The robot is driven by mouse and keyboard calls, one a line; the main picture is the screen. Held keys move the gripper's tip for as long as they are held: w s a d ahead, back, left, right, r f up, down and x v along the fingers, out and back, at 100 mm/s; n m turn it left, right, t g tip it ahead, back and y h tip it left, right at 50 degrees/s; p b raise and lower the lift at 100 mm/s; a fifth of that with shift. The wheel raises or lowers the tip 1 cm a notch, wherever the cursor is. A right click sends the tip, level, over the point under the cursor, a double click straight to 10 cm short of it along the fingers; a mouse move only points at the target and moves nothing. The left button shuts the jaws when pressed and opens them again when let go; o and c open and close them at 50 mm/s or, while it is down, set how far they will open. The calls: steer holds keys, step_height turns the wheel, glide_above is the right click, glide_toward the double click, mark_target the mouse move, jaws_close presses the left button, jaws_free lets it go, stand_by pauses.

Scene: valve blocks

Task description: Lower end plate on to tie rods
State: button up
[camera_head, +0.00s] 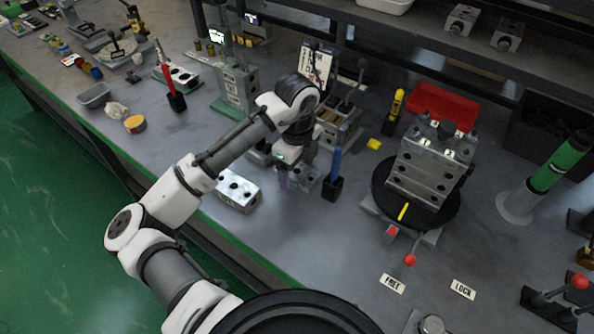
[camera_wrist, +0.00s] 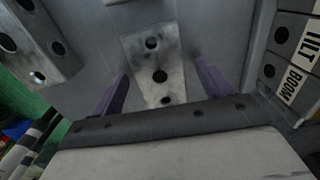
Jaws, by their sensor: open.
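My gripper (camera_head: 295,180) hangs over the bench, pointing down, with its purple fingers apart. In the wrist view my gripper (camera_wrist: 160,90) is open, one finger on each side of a grey metal plate (camera_wrist: 141,62) with several dark holes. The fingers look apart from the plate. In the head view the plate (camera_head: 310,177) is partly hidden by my gripper. A stack of metal valve blocks (camera_head: 425,172) stands on a black round turntable (camera_head: 440,213) at the right. I cannot clearly make out the tie rods.
A holed metal block (camera_head: 237,192) lies left of my gripper; a block with holes also shows in the wrist view (camera_wrist: 50,30). A blue-handled tool in a black holder (camera_head: 332,187) stands close on the right. A red-knobbed lever (camera_head: 410,260) projects before the turntable.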

steer(key=c, duration=1.3)
steer(key=shift+o, duration=0.2)
